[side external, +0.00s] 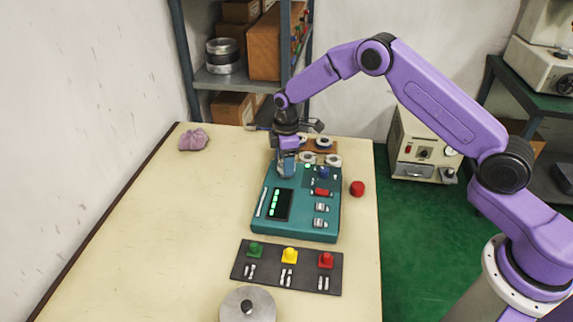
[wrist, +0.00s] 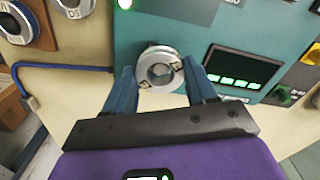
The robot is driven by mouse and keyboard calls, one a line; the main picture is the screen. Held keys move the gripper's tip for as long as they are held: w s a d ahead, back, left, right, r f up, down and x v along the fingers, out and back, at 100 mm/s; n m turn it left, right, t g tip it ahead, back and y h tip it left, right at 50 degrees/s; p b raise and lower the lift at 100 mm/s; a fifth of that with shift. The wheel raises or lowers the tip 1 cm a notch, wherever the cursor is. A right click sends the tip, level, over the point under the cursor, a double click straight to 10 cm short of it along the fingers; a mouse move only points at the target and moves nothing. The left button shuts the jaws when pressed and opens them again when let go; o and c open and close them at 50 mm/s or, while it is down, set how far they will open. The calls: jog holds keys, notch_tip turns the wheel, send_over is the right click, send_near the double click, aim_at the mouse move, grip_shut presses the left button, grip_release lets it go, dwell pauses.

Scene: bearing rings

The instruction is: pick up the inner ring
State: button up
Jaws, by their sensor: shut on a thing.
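My gripper (side external: 286,172) is over the back left corner of the teal box in the side view. In the wrist view its two blue fingers (wrist: 159,66) are shut on a silver ring (wrist: 160,56), one finger on each side. The ring has a round hole and small dark marks on its face, and it appears to be the inner ring. The teal box (wrist: 225,35) is behind it; I cannot tell whether the ring touches it. The ring is hidden in the side view.
The teal box (side external: 285,230) has a green-lit display. Several other rings lie on and near a brown board (side external: 313,148) at the back. A dark button panel (side external: 240,268) lies in front.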

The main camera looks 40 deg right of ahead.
jog(key=s+d+r, duration=0.2)
jog(key=s+r, duration=0.9)
jog(key=s, duration=0.2)
jog(key=w+f, duration=0.2)
jog(key=w, duration=0.2)
jog(key=w+a+f, duration=0.1)
jog(key=w+f, duration=0.1)
jog(key=w, duration=0.2)
jog(key=w+a+f, duration=0.1)
jog(key=w, duration=0.3)
jog(key=shift+f, duration=0.4)
jog(key=shift+w+f, duration=0.4)
jog(key=shift+w, duration=0.05)
jog(key=shift+f, duration=2)
jog(key=shift+f, duration=0.95)
dwell(0.6)
jog(key=n, duration=0.2)
jog(key=shift+f+n, duration=0.1)
jog(key=shift+n, duration=0.2)
